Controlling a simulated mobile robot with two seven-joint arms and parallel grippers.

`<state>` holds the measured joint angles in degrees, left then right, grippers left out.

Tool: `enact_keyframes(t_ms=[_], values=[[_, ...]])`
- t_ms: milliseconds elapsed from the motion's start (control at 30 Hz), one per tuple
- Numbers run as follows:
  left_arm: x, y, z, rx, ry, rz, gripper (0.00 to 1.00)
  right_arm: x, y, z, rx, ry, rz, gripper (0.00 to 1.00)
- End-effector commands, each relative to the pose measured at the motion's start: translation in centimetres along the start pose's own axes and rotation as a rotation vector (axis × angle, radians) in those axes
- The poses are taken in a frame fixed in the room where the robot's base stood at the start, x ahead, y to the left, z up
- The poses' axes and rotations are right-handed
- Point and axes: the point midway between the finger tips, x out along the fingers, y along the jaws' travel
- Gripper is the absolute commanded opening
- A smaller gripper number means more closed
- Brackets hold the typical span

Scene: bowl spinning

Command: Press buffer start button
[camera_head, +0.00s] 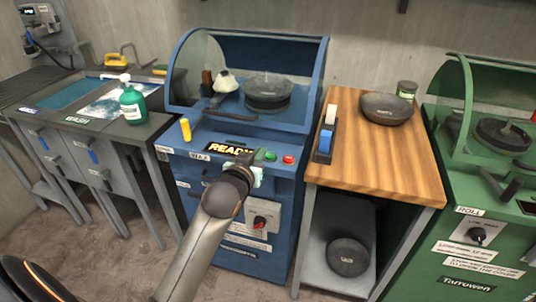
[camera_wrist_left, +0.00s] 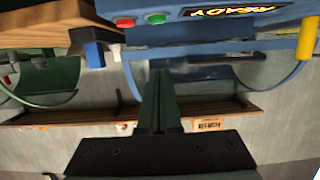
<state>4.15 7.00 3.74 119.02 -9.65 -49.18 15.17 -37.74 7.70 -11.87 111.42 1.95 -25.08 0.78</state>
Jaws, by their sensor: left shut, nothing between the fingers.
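The blue machine (camera_head: 240,215) has a lit READY sign (camera_head: 228,149), with a green button (camera_head: 270,156) and a red button (camera_head: 288,160) to its right. My left gripper (camera_head: 256,162) is in front of the panel, close to the green button. I cannot tell whether it touches it. In the left wrist view, the shut, empty fingers (camera_wrist_left: 162,75) lie below the green button (camera_wrist_left: 157,17) and red button (camera_wrist_left: 125,22) in the picture, with a gap between. The sign (camera_wrist_left: 235,12) shows there too. My right gripper is not in view.
A dark bowl (camera_head: 268,90) sits inside the machine under its clear hood. A yellow item (camera_head: 185,129) stands at the panel's left. A wooden-topped table (camera_head: 350,150) with another bowl (camera_head: 386,109) is at right, beside a green machine (camera_head: 500,190). A sink bench (camera_head: 60,125) is at left.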

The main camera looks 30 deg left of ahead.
Motion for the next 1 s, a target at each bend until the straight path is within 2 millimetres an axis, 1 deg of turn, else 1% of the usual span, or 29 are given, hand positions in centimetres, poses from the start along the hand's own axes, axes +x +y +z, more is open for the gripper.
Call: enact_keyframes(t_ms=[33, 200, 467, 500, 533, 600, 700, 833, 1000], values=[[0.9, 0.0, 0.0, 0.001, 0.0, -0.001, 0.0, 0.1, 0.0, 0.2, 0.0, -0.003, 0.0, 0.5], [4.0, 0.0, 0.0, 0.001, 0.0, -0.001, 0.0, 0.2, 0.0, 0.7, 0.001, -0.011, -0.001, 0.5], [8.2, 0.0, 0.0, 0.001, 0.001, 0.0, 0.0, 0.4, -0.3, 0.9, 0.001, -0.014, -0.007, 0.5], [8.4, 0.0, 1.1, 0.001, -0.005, 0.0, 0.0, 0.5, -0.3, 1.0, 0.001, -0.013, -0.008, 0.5], [8.4, 0.0, 1.6, 0.001, -0.005, 0.001, 0.0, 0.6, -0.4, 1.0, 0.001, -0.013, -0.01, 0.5], [8.6, 0.0, 2.6, 0.001, -0.005, 0.001, 0.0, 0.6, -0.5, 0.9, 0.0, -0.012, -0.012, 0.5], [8.8, 0.0, 3.4, 0.001, -0.002, 0.0, 0.0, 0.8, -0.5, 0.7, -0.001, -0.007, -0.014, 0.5], [8.9, 0.0, 3.9, 0.0, -0.001, 0.001, 0.0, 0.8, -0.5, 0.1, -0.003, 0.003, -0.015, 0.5], [8.9, 0.0, 4.0, 0.0, -0.001, 0.001, 0.0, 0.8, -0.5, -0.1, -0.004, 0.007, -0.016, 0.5]])
